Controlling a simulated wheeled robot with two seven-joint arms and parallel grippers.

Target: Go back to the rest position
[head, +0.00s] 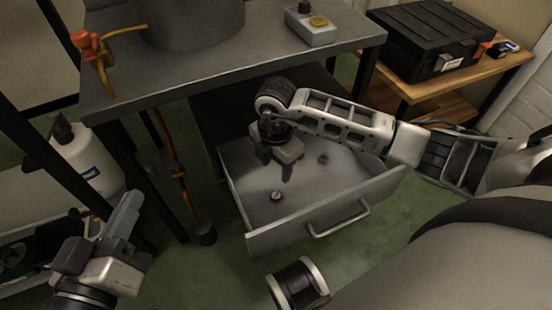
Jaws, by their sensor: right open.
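My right gripper (276,168) hangs with its fingers pointing down inside the open grey drawer (345,215). Its two fingers are apart, and I see nothing between them. A small round object (277,196) lies on the drawer floor in front of the fingers. My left gripper (105,228) is at the lower left, outside the drawer, with a grey finger pointing up. The gap between its fingers is not clear.
The drawer handle (340,222) faces me. A grey bench (240,62) above carries a large grey cylinder (190,18), a control box (312,28) and an orange valve (92,42). A white bottle (88,160) stands left. A black case (425,40) sits on a wooden shelf at right.

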